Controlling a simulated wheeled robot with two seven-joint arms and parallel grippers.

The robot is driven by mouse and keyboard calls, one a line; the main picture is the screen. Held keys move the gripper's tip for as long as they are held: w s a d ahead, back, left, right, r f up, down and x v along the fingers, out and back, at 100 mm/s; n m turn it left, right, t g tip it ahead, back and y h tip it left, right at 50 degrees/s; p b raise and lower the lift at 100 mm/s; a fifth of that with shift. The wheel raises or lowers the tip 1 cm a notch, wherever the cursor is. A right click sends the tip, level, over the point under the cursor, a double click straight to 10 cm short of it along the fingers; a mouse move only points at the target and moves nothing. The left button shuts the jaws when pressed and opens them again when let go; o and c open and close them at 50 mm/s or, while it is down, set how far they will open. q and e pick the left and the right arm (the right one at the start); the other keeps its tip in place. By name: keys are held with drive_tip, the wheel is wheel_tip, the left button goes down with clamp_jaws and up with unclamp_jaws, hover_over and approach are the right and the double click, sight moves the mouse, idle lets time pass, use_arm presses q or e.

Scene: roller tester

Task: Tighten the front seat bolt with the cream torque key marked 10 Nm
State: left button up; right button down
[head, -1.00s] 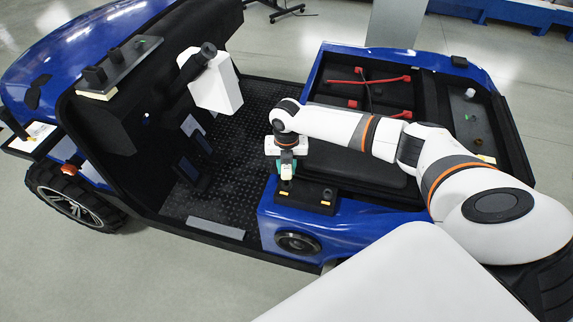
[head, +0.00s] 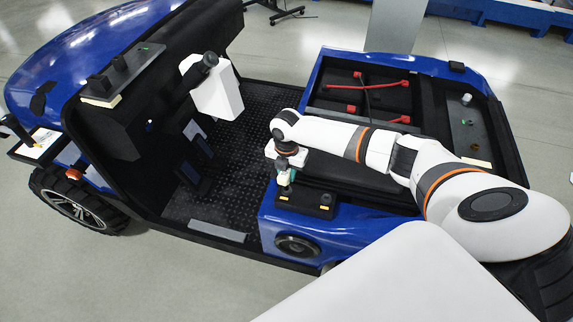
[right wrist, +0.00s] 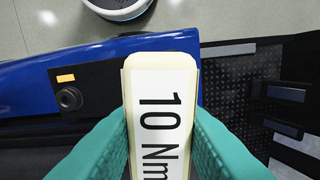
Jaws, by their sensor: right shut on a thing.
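My right gripper (head: 285,181) is shut on the cream torque key (right wrist: 160,75). In the right wrist view the key's face reads "10 Nm" and lies between two teal fingers. In the head view the gripper points down over the front end of the black bolt plate (head: 306,206) at the seat's side. The other bolt (head: 326,197) on that plate stands bare, and it also shows in the right wrist view (right wrist: 69,97). The front bolt and the key's lower tip are hidden, so I cannot tell whether they touch. My left gripper is out of view.
The black seat (head: 355,172) lies behind the plate, with the blue body panel (head: 345,222) in front. The ribbed footwell floor (head: 245,130) is open to the left. The steering column with its white box (head: 218,93) stands beyond. Red-handled cables (head: 375,84) lie in the rear bay.

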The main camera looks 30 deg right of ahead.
idle(0.4)
drive_tip(key=shift+r+m+p, duration=0.15)
drive_tip(key=shift+m+p, duration=0.35)
drive_tip(key=shift+m, duration=0.2)
drive_tip(key=shift+m+p, duration=0.5)
drive_tip(key=shift+m, duration=0.5)
drive_tip(key=shift+n, duration=0.4)
drive_tip(key=shift+r+p, duration=1.3)
drive_tip(key=shift+r, duration=0.1)
